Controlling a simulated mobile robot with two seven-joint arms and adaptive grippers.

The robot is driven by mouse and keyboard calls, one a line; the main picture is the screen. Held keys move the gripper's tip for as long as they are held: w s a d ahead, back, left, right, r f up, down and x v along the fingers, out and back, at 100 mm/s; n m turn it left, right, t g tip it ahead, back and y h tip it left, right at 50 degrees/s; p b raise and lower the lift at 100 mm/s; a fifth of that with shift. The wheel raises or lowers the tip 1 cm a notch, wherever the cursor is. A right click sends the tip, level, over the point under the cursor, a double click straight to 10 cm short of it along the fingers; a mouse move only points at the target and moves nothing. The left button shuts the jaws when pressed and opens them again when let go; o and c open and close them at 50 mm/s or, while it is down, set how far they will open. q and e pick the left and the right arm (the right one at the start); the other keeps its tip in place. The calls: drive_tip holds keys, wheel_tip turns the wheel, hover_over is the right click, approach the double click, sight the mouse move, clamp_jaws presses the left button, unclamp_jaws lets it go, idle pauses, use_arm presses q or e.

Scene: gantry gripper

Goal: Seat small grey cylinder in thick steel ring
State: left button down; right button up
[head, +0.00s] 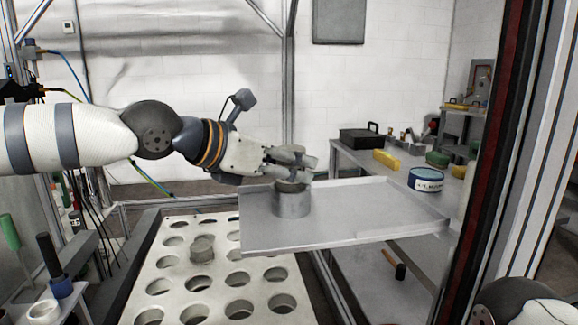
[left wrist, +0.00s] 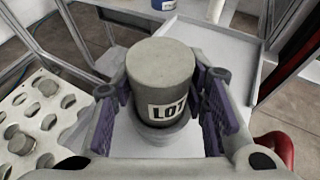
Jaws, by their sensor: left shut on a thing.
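My left gripper (head: 300,163) is shut on a small grey cylinder (left wrist: 162,68) with a white "LOT" label, gripped between its purple finger pads. The thick steel ring (head: 292,205) stands upright on the grey tray, directly below the gripper. The ring also shows in the left wrist view (left wrist: 166,136), around or just under the cylinder's lower end. The cylinder looks upright. In the head view the fingers mostly hide it, and I cannot tell how deep its lower end sits in the ring. My right gripper is not in view.
The grey tray (head: 365,215) has a low rim and bare room right of the ring. A white plate with round holes (head: 217,283) lies at lower left, with another grey cylinder (head: 202,249) in it. A blue-white tin (head: 426,180) stands beyond the tray's right edge.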

use_arm(q)
drive_tip(key=shift+f, duration=0.1)
drive_tip(key=c, duration=1)
unclamp_jaws()
drive_tip(key=shift+f, duration=0.15)
drive_tip(key=shift+o, duration=0.2)
drive_tip(key=v, duration=1.2)
drive_tip(key=shift+p, duration=0.35)
drive_tip(key=shift+d, duration=0.1)
